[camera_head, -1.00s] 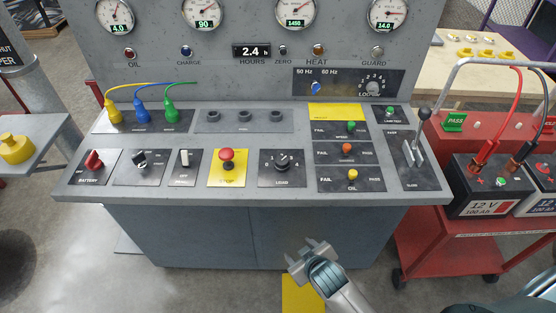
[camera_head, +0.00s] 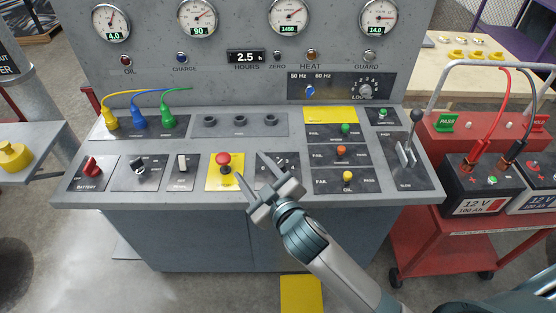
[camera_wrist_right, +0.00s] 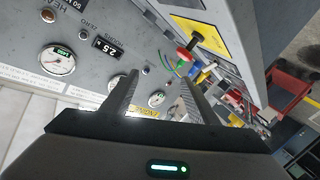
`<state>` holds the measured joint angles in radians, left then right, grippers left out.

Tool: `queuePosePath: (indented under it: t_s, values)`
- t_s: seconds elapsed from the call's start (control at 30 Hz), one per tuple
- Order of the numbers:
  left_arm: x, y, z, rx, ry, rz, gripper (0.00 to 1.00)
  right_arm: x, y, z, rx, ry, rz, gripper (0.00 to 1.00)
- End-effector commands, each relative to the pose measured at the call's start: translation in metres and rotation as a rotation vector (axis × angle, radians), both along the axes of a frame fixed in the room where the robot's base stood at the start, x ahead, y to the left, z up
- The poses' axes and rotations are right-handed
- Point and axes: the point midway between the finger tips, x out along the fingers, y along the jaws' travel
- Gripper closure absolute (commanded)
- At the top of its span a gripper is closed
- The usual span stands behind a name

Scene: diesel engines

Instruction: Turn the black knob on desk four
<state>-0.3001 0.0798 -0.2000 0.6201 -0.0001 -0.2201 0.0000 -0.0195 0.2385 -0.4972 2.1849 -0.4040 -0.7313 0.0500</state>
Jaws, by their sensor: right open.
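The control desk (camera_head: 130,199) has a black rotary knob on its LOAD panel (camera_head: 293,171), right of the red mushroom button (camera_head: 223,159). My right gripper (camera_head: 252,161) is open and empty above this panel and hides most of the knob; I cannot tell whether it touches it. Another black knob (camera_head: 140,163) sits further left, and a small grey-black LOOPS knob (camera_head: 366,92) is on the upright panel. In the right wrist view the spread fingers (camera_wrist_right: 160,78) have nothing between them, and the red button (camera_wrist_right: 184,55) shows beyond. My left gripper is not in view.
A red battery switch (camera_head: 92,166), a white rocker and colored cables (camera_head: 148,92) are at the desk's left. Colored buttons (camera_head: 347,176) and a lever (camera_head: 415,125) stand to the right. A red cart (camera_head: 432,228) with batteries (camera_head: 475,204) is beside the desk.

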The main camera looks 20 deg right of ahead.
Motion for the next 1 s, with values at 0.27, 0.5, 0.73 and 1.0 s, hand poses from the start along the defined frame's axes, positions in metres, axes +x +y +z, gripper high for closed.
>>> queuePosePath:
  t_s: [0.27,0.5,0.73,1.0]
  values:
    - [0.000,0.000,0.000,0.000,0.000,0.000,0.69,0.030,0.097,0.130,-0.163,-0.519,0.296,0.46]
    - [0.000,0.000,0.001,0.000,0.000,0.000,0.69,0.000,0.179,0.190,-0.365,-0.915,0.615,0.46]
    - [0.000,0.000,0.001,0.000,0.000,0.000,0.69,-0.040,0.230,0.186,-0.622,-1.209,0.968,0.46]
    - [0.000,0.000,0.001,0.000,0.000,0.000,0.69,-0.053,0.225,0.124,-1.010,-1.375,1.432,0.46]
